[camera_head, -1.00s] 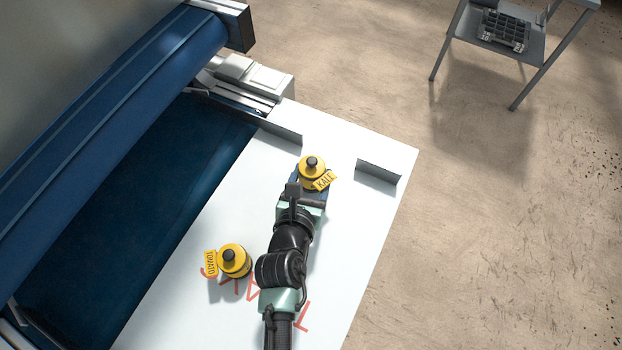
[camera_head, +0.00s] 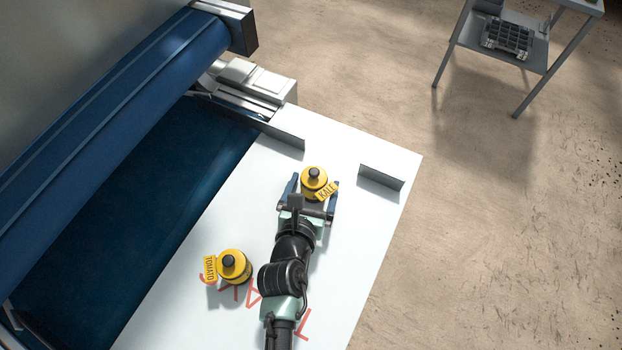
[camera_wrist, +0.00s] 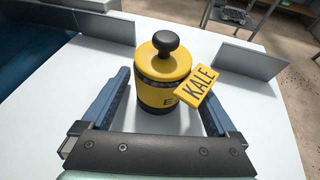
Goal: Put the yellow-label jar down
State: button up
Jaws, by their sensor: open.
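A yellow jar with a black knob and a KALE tag (camera_head: 314,181) stands upright on the white table (camera_head: 352,225). My gripper (camera_head: 308,192) is open around the jar, with one blue finger on each side and a visible gap to the jar on both sides. A second yellow jar with a TOMATO tag (camera_head: 234,265) stands on the table to the left of my arm, near red lettering.
A low grey plate (camera_head: 382,177) stands to the right of the KALE jar, and another grey plate (camera_head: 282,139) stands behind it. A blue belt machine (camera_head: 110,110) borders the table's left side. A stand with a black tray (camera_head: 508,40) is far off on the floor.

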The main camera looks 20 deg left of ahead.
jog(key=v, duration=1.2)
jog(key=shift+r+p, duration=0.25)
jog(key=shift+p, duration=0.1)
jog(key=shift+w, duration=0.1)
jog(key=w+d+r+m+t, duration=0.1)
jog(key=w+r+m+t, duration=0.1)
jog(key=w+r+m, duration=0.45)
jog(key=w+r+m+t, duration=0.1)
jog(key=w+r+m, duration=0.3)
jog(key=r, duration=0.5)
notch_tip(320, 180, up, 18)
jog(key=m+t+h, duration=0.2)
jog(key=m+t, duration=0.2)
jog(key=m, duration=0.8)
send_over(328, 187)
jog(key=w+d, duration=0.4)
jog(key=s+d+r+m+t, duration=0.2)
jog(key=r+m, duration=0.3)
jog(key=r, duration=0.4)
jog(key=s+d+r+m+t, duration=0.2)
jog(key=s+r+m, duration=0.2)
jog(key=r, duration=0.5)
jog(key=s+d+r+m+t, duration=0.3)
jog(key=r+m, duration=0.4)
jog(key=r, duration=0.2)
jog(key=shift+r+h, duration=0.2)
jog(key=shift+h, duration=0.2)
jog(key=shift+d, duration=0.1)
